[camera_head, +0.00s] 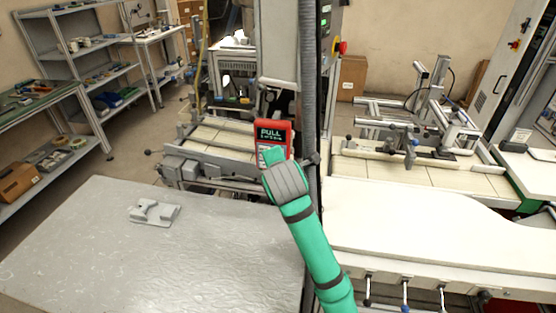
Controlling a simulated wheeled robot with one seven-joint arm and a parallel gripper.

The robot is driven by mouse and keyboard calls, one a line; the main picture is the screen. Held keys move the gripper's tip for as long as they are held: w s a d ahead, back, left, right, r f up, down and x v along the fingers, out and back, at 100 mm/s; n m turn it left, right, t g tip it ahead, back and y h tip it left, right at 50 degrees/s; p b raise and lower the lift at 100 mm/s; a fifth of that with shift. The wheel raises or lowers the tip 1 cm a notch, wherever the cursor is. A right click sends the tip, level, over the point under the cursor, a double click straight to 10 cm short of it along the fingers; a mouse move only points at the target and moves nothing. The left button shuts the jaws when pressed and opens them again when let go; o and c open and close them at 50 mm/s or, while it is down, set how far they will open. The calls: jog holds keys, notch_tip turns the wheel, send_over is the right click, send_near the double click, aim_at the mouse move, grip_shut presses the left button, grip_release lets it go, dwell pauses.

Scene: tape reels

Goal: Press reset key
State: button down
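A red box (264,127) with a dark panel of light lettering, the top line reading "PULL", is mounted on the machine near the middle of the view. My teal and grey arm reaches up from the bottom, and its end, my gripper (273,156), overlaps the lower part of the red box. I cannot tell whether it touches the box. The fingers cannot be made out. No key marked reset can be read; the lower face of the box is partly hidden by my arm.
A grey table (90,250) fills the lower left, with a small grey bracket (154,212) on it. A white worktop (440,225) lies at right. A dark column stands just right of the box. A red knob (340,46) sits higher on the machine.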

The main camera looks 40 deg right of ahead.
jog(key=shift+w+d, duration=0.1)
dwell(0.7)
jog(key=shift+w+d+r, duration=0.1)
jog(key=shift+w+d, duration=0.05)
jog(key=shift+d, duration=0.05)
jog(key=shift+w+d+r, duration=0.15)
jog(key=shift+d+r, duration=0.05)
dwell(0.8)
jog(key=shift+w+d+f, duration=0.1)
jog(key=shift+w, duration=0.15)
dwell(0.4)
jog(key=shift+a+f, duration=0.3)
jog(key=shift+f, duration=0.05)
jog(key=shift+s+a+f, duration=0.2)
jog(key=shift+a+f, duration=0.4)
jog(key=shift+a, duration=0.05)
